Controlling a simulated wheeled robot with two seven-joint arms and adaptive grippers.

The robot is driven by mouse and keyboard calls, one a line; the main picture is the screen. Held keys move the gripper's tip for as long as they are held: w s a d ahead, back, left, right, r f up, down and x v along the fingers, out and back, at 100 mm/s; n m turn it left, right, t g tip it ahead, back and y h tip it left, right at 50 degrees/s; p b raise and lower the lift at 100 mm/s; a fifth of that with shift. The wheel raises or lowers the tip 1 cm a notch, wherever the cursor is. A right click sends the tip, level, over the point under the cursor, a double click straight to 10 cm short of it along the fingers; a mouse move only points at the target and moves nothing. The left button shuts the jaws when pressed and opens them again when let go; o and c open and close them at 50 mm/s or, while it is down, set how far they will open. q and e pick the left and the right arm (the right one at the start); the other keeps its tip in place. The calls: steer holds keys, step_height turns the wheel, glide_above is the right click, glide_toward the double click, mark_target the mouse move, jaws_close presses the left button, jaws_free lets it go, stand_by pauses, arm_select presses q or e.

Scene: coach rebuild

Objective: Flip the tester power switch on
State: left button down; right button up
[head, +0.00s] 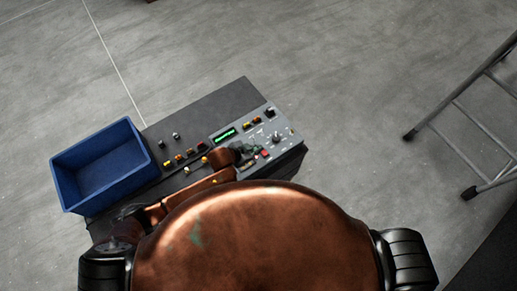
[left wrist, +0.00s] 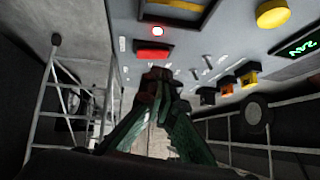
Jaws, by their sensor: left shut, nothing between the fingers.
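The tester (head: 285,140) is a grey panel at the right end of a dark bench, with a lit green display (head: 225,135). A red rectangular switch (head: 265,153) sits on its near part. In the left wrist view the red switch (left wrist: 153,52) is just beyond the fingertips, beside a glowing red lamp (left wrist: 157,31). I cannot tell whether the fingertips touch it. My left gripper (head: 250,155) is over the panel, shut and empty; its greenish fingers (left wrist: 160,85) meet at the tips. I cannot read the switch's position. My right gripper is not in view.
A blue open bin (head: 125,130) stands at the left end of the bench. A metal ladder (head: 465,120) stands to the right on clear grey floor.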

arm_select(q)
step_height(320, 180, up, 2)
steer(key=shift+w+p, duration=0.1)
steer(key=shift+p, duration=0.5)
steer(key=w+a+b+v, duration=0.1)
steer(key=b+v, duration=0.1)
steer(key=v, duration=0.7)
steer(key=shift+a+r, duration=0.25)
steer(key=shift+a, duration=0.05)
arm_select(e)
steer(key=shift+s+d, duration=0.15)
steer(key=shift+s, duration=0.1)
arm_select(q)
steer(key=shift+w, duration=0.15)
